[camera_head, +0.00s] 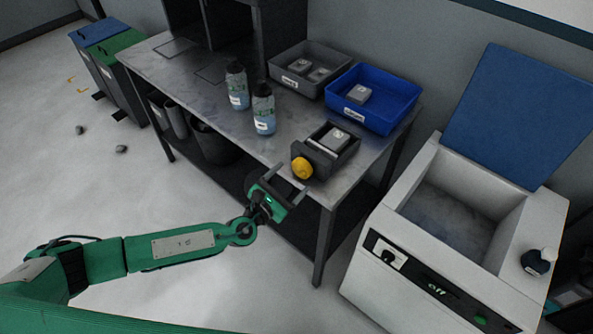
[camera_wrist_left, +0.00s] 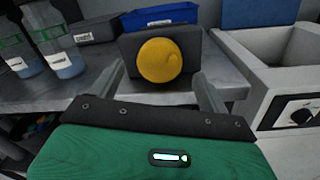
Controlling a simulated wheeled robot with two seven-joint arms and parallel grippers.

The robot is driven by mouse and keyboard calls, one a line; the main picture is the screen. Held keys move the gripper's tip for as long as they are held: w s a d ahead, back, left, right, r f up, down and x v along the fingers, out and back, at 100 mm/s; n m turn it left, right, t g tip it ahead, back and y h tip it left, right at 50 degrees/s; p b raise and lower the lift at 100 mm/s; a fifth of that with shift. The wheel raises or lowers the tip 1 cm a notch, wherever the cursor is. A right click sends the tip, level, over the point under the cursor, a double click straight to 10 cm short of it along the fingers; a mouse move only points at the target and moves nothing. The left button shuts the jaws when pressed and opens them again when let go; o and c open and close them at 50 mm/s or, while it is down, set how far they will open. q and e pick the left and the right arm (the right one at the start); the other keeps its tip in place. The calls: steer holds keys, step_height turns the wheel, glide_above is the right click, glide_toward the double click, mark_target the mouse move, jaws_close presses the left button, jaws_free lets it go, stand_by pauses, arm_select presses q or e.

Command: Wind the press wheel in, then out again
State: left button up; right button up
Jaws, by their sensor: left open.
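The press wheel (camera_head: 302,168) is a round yellow knob on the front of a dark press (camera_head: 333,147) near the table's front edge. A light grey block (camera_head: 335,138) sits in the press. In the left wrist view the wheel (camera_wrist_left: 159,60) is straight ahead, just beyond the fingers. My left gripper (camera_head: 285,183) is open and empty, its two fingers pointing at the wheel from the front. The fingers (camera_wrist_left: 162,95) appear on either side below the wheel, and I see no contact. My right gripper is not in view.
On the metal table (camera_head: 200,90) stand two bottles (camera_head: 263,108), a grey bin (camera_head: 309,68) and a blue bin (camera_head: 372,97) with blocks in them. A white chest with an open blue lid (camera_head: 518,115) stands at the right. The floor at the left is mostly clear.

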mark_target(299, 171)
arm_select(q)
steer(key=shift+x, duration=1.7)
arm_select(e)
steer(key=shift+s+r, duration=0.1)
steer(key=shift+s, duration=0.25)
arm_select(q)
steer(key=c, duration=1)
